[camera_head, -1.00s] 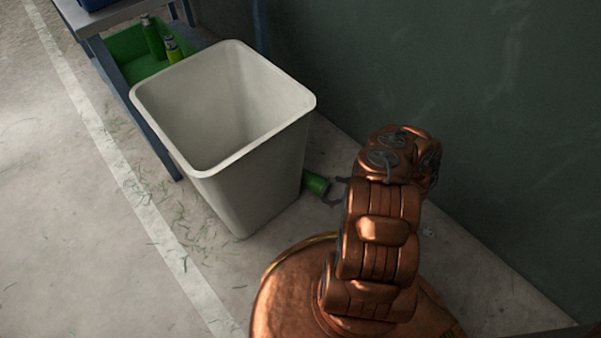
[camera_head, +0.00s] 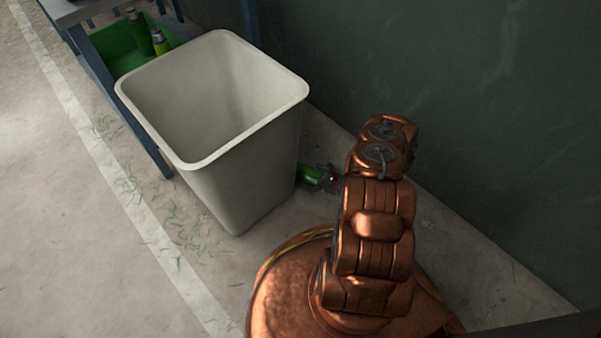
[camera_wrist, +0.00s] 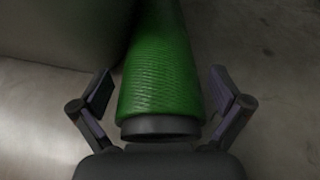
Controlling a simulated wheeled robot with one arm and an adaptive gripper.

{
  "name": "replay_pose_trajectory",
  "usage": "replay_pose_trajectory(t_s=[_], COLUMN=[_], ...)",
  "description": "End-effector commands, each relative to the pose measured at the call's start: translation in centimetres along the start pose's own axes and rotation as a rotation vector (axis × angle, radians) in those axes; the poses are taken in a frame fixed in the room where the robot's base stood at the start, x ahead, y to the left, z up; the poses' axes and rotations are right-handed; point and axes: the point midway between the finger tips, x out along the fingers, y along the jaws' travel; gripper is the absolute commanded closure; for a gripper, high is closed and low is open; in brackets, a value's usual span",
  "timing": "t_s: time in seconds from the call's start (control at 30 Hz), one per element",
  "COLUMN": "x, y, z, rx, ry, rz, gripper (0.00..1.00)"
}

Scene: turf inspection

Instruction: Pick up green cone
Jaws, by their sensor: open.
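The green cone (camera_wrist: 160,75) lies on the floor, green and ribbed with a dark grey end. In the wrist view that dark end points at my gripper (camera_wrist: 162,98). My gripper is open, with one finger on each side of the cone and a gap visible on both sides. In the head view the cone (camera_head: 311,175) shows only in part, between the bin and my arm. My gripper (camera_head: 322,178) is small there and partly hidden at the cone's near end.
A tall, empty-looking white bin (camera_head: 240,178) stands close to the cone on its left. A dark wall (camera_head: 440,110) runs along the right. A green tray (camera_head: 111,47) with green bottles sits under a table at upper left. The floor at left is clear except for grass clippings.

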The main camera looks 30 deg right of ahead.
Motion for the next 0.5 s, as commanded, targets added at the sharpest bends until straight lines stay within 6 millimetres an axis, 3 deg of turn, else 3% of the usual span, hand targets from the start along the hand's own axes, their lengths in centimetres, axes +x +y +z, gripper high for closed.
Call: replay_pose_trajectory(t_s=[0.07, 0.5], x=[-0.01, -0.01], y=[0.00, 0.04], z=[0.02, 0.00], rx=[0.000, 0.000], ry=[0.000, 0.000], rz=[0.000, 0.001], gripper=[0.01, 0.47])
